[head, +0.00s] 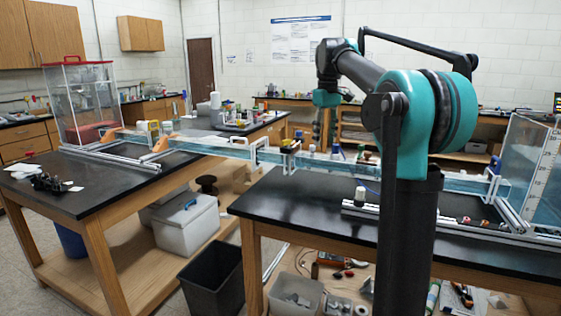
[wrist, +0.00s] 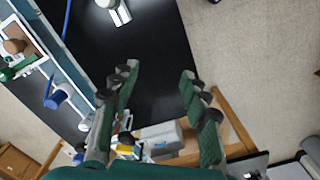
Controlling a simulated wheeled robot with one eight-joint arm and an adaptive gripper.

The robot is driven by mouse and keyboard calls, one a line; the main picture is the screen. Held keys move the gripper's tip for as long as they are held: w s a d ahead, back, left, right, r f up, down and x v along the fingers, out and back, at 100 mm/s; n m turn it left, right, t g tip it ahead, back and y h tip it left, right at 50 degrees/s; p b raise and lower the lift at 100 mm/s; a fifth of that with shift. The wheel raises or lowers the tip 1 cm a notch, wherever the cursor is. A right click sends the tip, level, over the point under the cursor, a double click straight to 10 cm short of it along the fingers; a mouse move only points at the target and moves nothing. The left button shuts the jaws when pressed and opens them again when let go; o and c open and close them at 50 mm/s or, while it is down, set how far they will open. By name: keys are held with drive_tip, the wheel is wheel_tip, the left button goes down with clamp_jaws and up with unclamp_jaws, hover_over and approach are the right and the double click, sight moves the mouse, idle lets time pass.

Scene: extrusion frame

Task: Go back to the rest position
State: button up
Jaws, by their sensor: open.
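My gripper (head: 317,138) hangs from my raised, bent arm, with its fingers pointing down, in the middle of the head view. In the wrist view my gripper (wrist: 158,78) is open, with two green-padded fingers spread well apart and nothing between them. Beneath it there is the black table top (wrist: 150,40). The fingers look clear of the table, though their exact height is hard to tell. In the head view the small objects on the channel behind partly merge with the fingertips.
A long clear water channel (head: 220,147) on a silver frame spans two black-topped tables. A small white-capped device (head: 360,196) stands on the near right table (head: 290,207). A clear tank (head: 533,165) is at far right, another tank (head: 80,100) at left. A black bin (head: 213,280) stands between the tables.

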drive_tip(key=s+d+f+m+t, duration=0.1)
drive_tip(key=s+f+m, duration=0.1)
drive_tip(key=s+f, duration=0.8)
drive_tip(key=s+d+f+m+t, duration=0.1)
drive_tip(key=s+d+f+m, duration=0.1)
drive_tip(key=s+f, duration=0.7)
drive_tip(key=s+d+f+m+t, duration=0.1)
drive_tip(key=s+f+m+t, duration=0.1)
drive_tip(key=s+f, duration=0.8)
wheel_tip(320, 180, down, 9)
drive_tip(key=shift+s+d+f+m, duration=0.15)
drive_tip(key=shift+s+d+m, duration=0.1)
drive_tip(key=shift+s+m, duration=0.1)
